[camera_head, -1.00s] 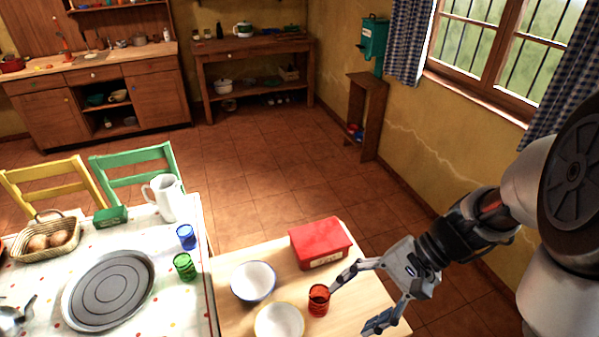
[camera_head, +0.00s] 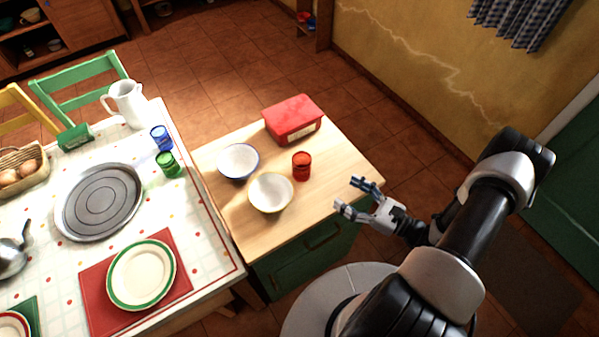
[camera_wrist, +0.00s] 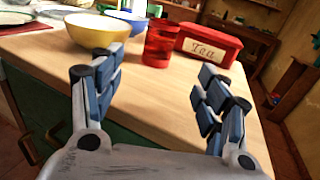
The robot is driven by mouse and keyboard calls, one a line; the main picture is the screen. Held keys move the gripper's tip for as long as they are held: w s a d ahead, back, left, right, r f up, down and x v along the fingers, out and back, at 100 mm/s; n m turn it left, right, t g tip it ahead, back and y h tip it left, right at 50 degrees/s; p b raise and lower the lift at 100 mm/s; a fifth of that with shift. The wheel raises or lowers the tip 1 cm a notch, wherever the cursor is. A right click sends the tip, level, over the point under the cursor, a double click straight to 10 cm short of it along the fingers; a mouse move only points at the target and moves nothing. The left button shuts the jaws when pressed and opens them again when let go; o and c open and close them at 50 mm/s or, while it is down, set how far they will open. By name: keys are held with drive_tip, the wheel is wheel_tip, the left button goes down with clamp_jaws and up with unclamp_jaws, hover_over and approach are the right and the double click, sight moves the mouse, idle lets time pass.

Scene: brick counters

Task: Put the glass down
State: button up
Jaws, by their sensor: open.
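A red glass (camera_head: 302,166) stands upright on the wooden counter (camera_head: 330,190), right of two bowls and in front of the red box. It also shows in the wrist view (camera_wrist: 160,43), beyond my fingers and apart from them. My gripper (camera_head: 357,198) is open and empty near the counter's right front edge, to the right of the glass. In the wrist view its two fingers (camera_wrist: 160,105) are spread wide with bare wood between them.
A yellow-rimmed bowl (camera_head: 271,193), a blue-rimmed bowl (camera_head: 238,161) and a red tea box (camera_head: 292,120) share the counter. Blue (camera_head: 161,138) and green (camera_head: 168,165) glasses stand on the dining table to the left. The counter's right front part is clear.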

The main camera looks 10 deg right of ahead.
sight(309, 169)
drive_tip(key=b+x, duration=0.2)
drive_tip(key=x, duration=0.9)
drive_tip(key=shift+w+a, duration=0.1)
drive_tip(key=shift+a, duration=0.05)
drive_tip(key=shift+b+x, duration=0.75)
drive_tip(key=shift+x, duration=2.15)
drive_tip(key=shift+r, duration=0.15)
drive_tip(key=shift+c, duration=0.4)
drive_tip(key=c, duration=1.3)
drive_tip(key=s+r+m+t+h+p, duration=0.1)
drive_tip(key=s+r+p, duration=0.1)
drive_tip(key=r, duration=0.7)
drive_tip(key=s+r+m+t+h+p, duration=0.1)
drive_tip(key=r+p, duration=0.3)
drive_tip(key=r, duration=0.6)
drive_tip(key=shift+s+r+h, duration=0.25)
drive_tip(key=shift+s+h, duration=0.15)
drive_tip(key=shift+s, duration=0.1)
